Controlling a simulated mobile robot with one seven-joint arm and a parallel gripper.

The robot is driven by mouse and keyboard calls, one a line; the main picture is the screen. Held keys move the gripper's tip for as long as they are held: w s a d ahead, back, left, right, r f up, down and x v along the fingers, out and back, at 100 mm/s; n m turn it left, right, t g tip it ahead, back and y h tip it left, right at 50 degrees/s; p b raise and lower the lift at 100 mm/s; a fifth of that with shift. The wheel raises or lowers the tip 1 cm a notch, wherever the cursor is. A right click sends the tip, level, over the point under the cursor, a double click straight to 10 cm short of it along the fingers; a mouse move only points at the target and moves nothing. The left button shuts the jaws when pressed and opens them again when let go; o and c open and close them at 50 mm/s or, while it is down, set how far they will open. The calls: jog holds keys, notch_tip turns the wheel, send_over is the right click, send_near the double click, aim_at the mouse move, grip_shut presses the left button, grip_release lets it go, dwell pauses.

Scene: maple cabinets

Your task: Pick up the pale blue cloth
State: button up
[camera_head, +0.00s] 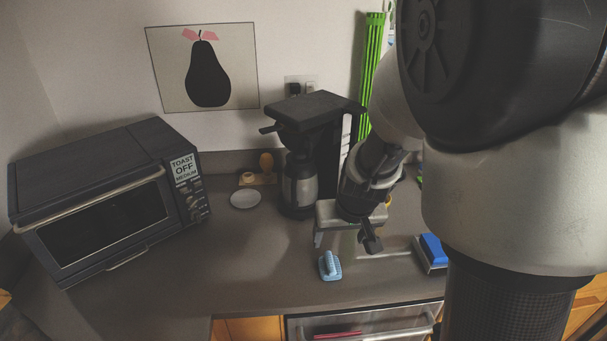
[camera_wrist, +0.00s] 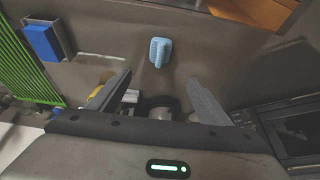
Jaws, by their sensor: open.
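The pale blue cloth (camera_head: 330,266) lies on the grey counter near its front edge, below the coffee maker in the head view. It looks small and compact, with a raised ridged part on a flat base. It also shows in the wrist view (camera_wrist: 160,52), beyond the fingertips and roughly centred between them. My gripper (camera_head: 345,241) is open and empty above the counter, just behind and above the cloth, apart from it. Its two spread fingers show in the wrist view (camera_wrist: 160,78), with nothing between them touching.
A toaster oven (camera_head: 105,200) stands at the left. A coffee maker (camera_head: 301,185) stands behind my gripper. A white saucer (camera_head: 245,199) lies left of it. A blue sponge-like block (camera_head: 433,249) sits in a holder to the right. The counter left of the cloth is clear.

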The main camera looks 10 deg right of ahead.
jog(key=b, duration=0.5)
send_near(331, 261)
jog(key=x, duration=0.5)
jog(key=shift+w+a, duration=0.1)
jog(key=shift+a, duration=0.05)
jog(key=b+x, duration=0.1)
jog(key=x, duration=0.3)
jog(key=shift+f+b, duration=0.2)
jog(key=shift+b, duration=0.1)
jog(key=shift+w+f, duration=0.1)
jog(key=shift+f, duration=0.3)
jog(key=c, duration=1.1)
